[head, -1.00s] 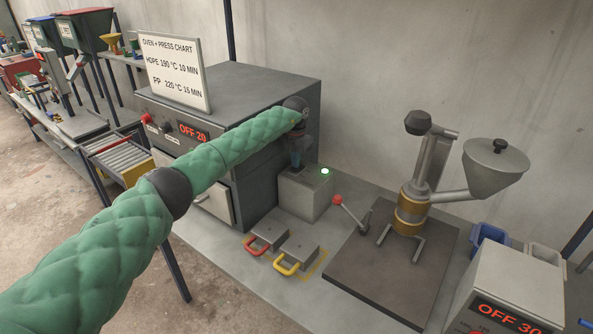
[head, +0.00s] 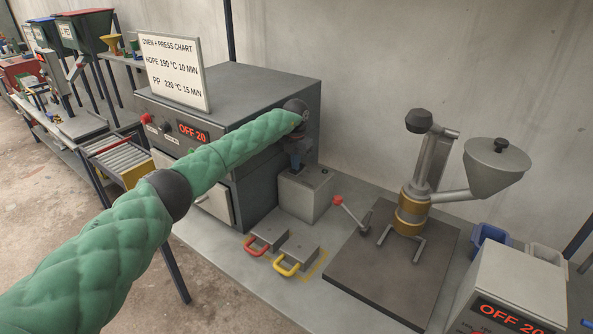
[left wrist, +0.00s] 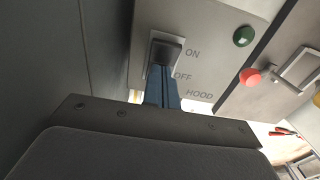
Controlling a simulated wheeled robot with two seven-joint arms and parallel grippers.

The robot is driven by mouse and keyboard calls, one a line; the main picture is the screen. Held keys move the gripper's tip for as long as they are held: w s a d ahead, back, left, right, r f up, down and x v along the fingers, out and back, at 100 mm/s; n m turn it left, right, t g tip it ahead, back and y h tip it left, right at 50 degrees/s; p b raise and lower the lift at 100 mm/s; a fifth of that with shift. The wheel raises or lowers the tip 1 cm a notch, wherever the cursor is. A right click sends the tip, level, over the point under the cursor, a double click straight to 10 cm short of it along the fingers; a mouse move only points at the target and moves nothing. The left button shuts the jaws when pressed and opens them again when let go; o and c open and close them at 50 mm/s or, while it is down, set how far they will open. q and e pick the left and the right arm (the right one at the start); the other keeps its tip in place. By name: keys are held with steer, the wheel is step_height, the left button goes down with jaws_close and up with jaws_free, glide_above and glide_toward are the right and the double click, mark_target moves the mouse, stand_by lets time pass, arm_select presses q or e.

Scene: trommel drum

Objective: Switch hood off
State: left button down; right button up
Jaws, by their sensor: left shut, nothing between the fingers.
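The hood switch box (head: 304,197) is a grey box on the bench beside the oven. In the left wrist view its face (left wrist: 212,60) reads ON, OFF and HOOD, next to a dark switch lever (left wrist: 166,50). The round green lamp (left wrist: 243,36) is unlit; it also looks dark in the head view (head: 325,171). My left gripper (head: 296,166) is shut and empty at the top of the box. Its blue fingertips (left wrist: 161,84) are at the lever and overlap its lower part; contact is hard to judge. My right gripper is not in view.
The dark oven (head: 255,105) with a chart sign (head: 175,72) stands left of the box. Two moulds with red (head: 256,247) and yellow handles (head: 287,268) lie in front. A red-knobbed lever (head: 350,212) and a press with a hopper (head: 497,168) stand to the right.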

arm_select(q)
step_height(320, 180, up, 7)
steer(key=shift+p, duration=0.3)
stand_by(0.6)
steer(key=shift+f, duration=0.1)
